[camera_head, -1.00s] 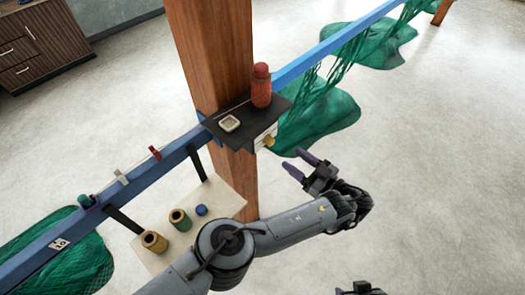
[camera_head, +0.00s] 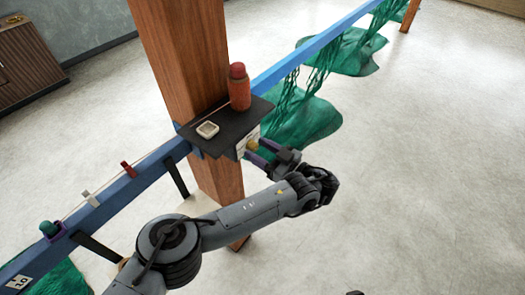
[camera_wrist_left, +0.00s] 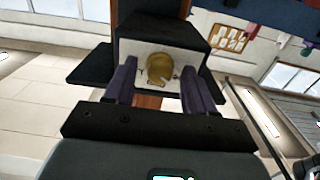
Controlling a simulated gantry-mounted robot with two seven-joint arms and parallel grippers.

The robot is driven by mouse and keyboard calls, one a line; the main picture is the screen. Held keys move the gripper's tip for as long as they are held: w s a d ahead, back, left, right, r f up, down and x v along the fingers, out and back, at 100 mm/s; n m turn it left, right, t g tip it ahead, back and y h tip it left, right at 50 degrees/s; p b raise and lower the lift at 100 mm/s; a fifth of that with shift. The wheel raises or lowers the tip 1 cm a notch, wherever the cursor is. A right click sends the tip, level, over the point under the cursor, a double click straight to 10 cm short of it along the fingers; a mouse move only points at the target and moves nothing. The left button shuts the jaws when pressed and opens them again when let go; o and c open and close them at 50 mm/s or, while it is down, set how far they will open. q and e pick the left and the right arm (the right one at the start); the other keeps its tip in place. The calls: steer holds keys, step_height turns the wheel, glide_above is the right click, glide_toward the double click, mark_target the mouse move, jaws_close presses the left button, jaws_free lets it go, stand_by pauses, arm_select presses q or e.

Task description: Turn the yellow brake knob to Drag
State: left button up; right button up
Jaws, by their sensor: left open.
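The yellow brake knob (camera_head: 252,145) sits on the pale front face of a dark box mounted on the wooden post. In the left wrist view the knob (camera_wrist_left: 160,69) shows as a rounded yellow shape on a white plate (camera_wrist_left: 187,60); any lettering is too small to read. My left gripper (camera_head: 262,151) is open, with its purple fingers pointing at the knob. In the left wrist view its fingers (camera_wrist_left: 160,82) stand one on each side of the knob, with a visible gap. My right gripper does not show clearly.
A black shelf (camera_head: 225,128) above the knob holds an orange bottle (camera_head: 239,88) and a small white dish (camera_head: 207,130). The wooden post (camera_head: 185,60) stands behind. A blue rail (camera_head: 130,188) with clips crosses the scene, and green nets (camera_head: 310,115) hang behind it. The floor at right is clear.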

arm_select(q)
jaws_close()
stand_by(0.3)
steer(key=shift+m, duration=0.3)
steer(key=m, duration=1.1)
stand_by(0.5)
jaws_free()
